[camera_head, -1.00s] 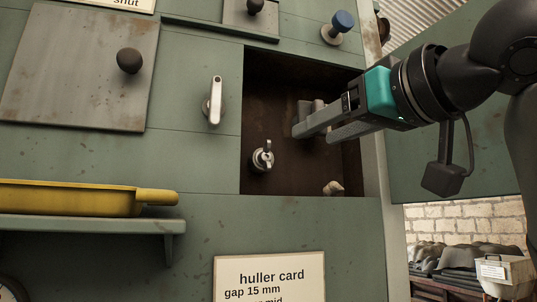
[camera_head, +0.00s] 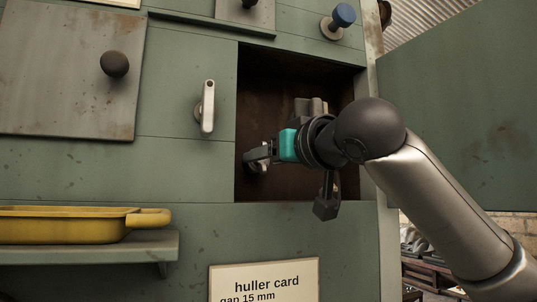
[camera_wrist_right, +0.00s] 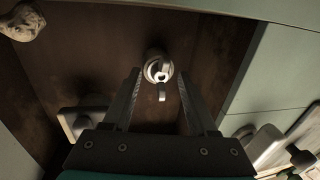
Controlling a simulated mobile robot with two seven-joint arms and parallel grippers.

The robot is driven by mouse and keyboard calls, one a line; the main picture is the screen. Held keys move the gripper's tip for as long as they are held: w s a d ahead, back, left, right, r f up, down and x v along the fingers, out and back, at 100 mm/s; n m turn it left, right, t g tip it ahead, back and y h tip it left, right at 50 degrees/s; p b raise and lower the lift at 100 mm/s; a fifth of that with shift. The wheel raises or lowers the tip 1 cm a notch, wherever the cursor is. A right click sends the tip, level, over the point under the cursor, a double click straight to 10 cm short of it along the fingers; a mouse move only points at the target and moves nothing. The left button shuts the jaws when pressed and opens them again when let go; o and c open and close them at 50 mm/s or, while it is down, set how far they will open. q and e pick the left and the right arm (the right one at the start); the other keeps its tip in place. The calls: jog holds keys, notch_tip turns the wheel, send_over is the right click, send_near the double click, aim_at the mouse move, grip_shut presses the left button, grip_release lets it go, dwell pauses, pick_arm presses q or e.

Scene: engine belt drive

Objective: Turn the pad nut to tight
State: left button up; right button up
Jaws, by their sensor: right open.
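A silver winged nut, which I take to be the pad nut (camera_wrist_right: 158,68), stands on the brown back wall of the recess in the right wrist view. One wing points down in that picture, toward my gripper. My right gripper (camera_wrist_right: 159,78) is open, with its two fingers on either side of the nut's line and a gap on both sides. In the head view the right gripper (camera_head: 257,154) is at the lower left of the recess and covers most of the nut (camera_head: 262,167). Contact cannot be told. My left gripper is not in view.
The recess (camera_head: 300,190) has green panel edges close around my gripper. A grey block (camera_head: 312,106) sits above the gripper inside it. A silver lever (camera_head: 207,106) is left of the opening. A yellow tray (camera_head: 70,226) rests on a shelf. A pale lump (camera_wrist_right: 22,22) is in the recess.

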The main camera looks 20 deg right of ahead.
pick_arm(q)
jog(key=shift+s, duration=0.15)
pick_arm(e)
jog(key=shift+c, duration=0.4)
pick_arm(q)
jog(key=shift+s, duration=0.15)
pick_arm(e)
grip_shut()
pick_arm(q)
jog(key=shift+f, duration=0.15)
